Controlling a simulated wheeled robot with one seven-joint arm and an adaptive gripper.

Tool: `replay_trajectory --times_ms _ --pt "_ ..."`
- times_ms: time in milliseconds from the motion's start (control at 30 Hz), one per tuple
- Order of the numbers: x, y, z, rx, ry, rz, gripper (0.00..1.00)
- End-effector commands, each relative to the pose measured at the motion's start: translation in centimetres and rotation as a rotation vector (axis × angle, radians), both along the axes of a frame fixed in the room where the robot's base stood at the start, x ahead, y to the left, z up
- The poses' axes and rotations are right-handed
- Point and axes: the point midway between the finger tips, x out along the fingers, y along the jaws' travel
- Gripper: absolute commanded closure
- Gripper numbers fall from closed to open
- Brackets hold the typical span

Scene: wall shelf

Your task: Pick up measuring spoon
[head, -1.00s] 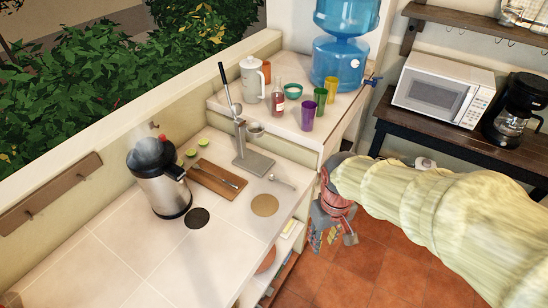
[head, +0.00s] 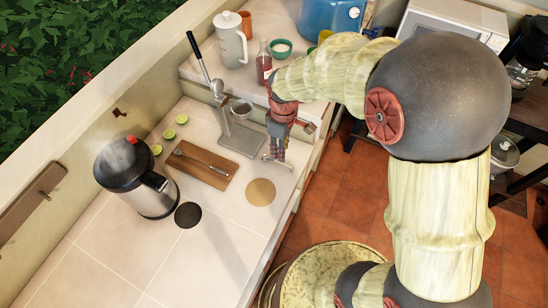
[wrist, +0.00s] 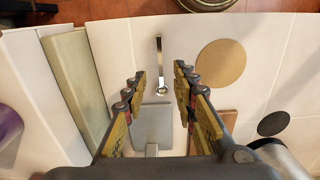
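The measuring spoon (wrist: 159,62) is a small silver spoon lying on the white tiled counter. In the wrist view its handle points up and its small round bowl is at the lower end, between the fingertips of my gripper (wrist: 160,76). The fingers are spread on both sides of it, with no visible contact. In the head view my gripper (head: 275,153) points down over the spoon and covers most of it; a bit of the spoon (head: 289,165) shows beside the fingers. The height gap cannot be told.
A grey-based press (head: 243,138) stands just left of my gripper. A wooden board (head: 203,178) with a utensil, a cork disc (head: 261,192), a dark disc (head: 188,215) and a steaming kettle (head: 137,185) are nearby. A bottle (head: 264,65) stands on the raised counter behind.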

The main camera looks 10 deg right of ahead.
Motion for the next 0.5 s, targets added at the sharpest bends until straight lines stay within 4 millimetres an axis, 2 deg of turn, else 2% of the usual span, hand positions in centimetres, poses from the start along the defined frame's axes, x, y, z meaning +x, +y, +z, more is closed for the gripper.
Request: replay_trajectory --times_ms 500 --pt "-0.3 -0.3 -4.1 -0.001 0.003 0.017 0.72"
